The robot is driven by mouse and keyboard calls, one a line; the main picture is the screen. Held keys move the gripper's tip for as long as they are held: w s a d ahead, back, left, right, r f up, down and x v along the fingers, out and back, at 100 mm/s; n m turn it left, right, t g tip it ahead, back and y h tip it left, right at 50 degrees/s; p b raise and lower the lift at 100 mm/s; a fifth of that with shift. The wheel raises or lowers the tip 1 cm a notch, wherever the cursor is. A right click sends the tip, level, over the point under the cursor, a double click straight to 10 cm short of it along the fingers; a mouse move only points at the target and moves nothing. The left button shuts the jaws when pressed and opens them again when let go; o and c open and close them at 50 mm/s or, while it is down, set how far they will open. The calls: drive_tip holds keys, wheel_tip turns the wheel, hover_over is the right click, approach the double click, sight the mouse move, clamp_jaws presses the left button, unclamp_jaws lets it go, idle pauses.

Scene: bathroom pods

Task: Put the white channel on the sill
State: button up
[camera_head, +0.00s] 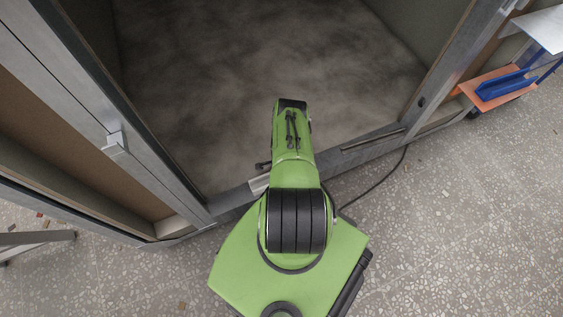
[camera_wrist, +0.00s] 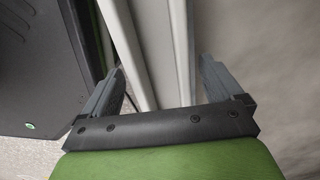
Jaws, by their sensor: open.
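The white channel (camera_wrist: 154,45) is a long pale strip with raised edges in the wrist view, running away from me between my fingers. In the head view a short pale end of it (camera_head: 259,184) shows beside my arm, at the sill; the rest is hidden under the arm. The metal sill (camera_head: 345,159) crosses the pod doorway. My gripper (camera_wrist: 163,66) is open, with one finger on each side of the channel and visible space beside them. I cannot tell whether the channel rests on the sill or how high my fingers are.
The pod's grey floor (camera_head: 260,65) is empty beyond the doorway. Metal door posts (camera_head: 115,140) frame it. A cable (camera_head: 385,182) lies on the speckled floor to the right. A blue channel-shaped piece (camera_head: 497,87) sits on an orange shelf (camera_head: 512,93) at the upper right.

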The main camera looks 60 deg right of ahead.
wheel_tip(320, 180, up, 12)
drive_tip(key=p, duration=0.5)
drive_tip(key=shift+r, duration=0.25)
drive_tip(key=w+d+r+n, duration=0.1)
drive_tip(key=w+r+n, duration=0.3)
drive_tip(key=r, duration=0.5)
drive_tip(key=w+d+r+n, duration=0.1)
drive_tip(key=w+r, duration=0.6)
drive_tip(key=r, duration=0.2)
drive_tip(key=w+a+r+n+t+h, duration=0.15)
drive_tip(key=a+r+n, duration=0.3)
drive_tip(key=r, duration=0.65)
drive_tip(key=w+a+r+n+t, duration=0.1)
drive_tip(key=w+a+r+n, duration=0.3)
drive_tip(key=r, duration=0.7)
drive_tip(key=s+a+r+n+t, duration=0.1)
drive_tip(key=s+a+r+n, duration=0.1)
drive_tip(key=s+a+r, duration=0.4)
drive_tip(key=s+a+r+n+t, duration=0.1)
drive_tip(key=s+a+r+n, duration=0.2)
drive_tip(key=a+r, duration=0.5)
drive_tip(key=s+a+r+n, duration=0.2)
drive_tip(key=s+a, duration=0.1)
drive_tip(key=s, duration=0.3)
drive_tip(key=s+a+r+n+t+y, duration=0.1)
drive_tip(key=s+a+r+n, duration=0.1)
drive_tip(key=s, duration=0.4)
drive_tip(key=shift+s+a+n, duration=0.4)
drive_tip(key=shift+a+n, duration=0.15)
drive_tip(key=shift+n, duration=0.3)
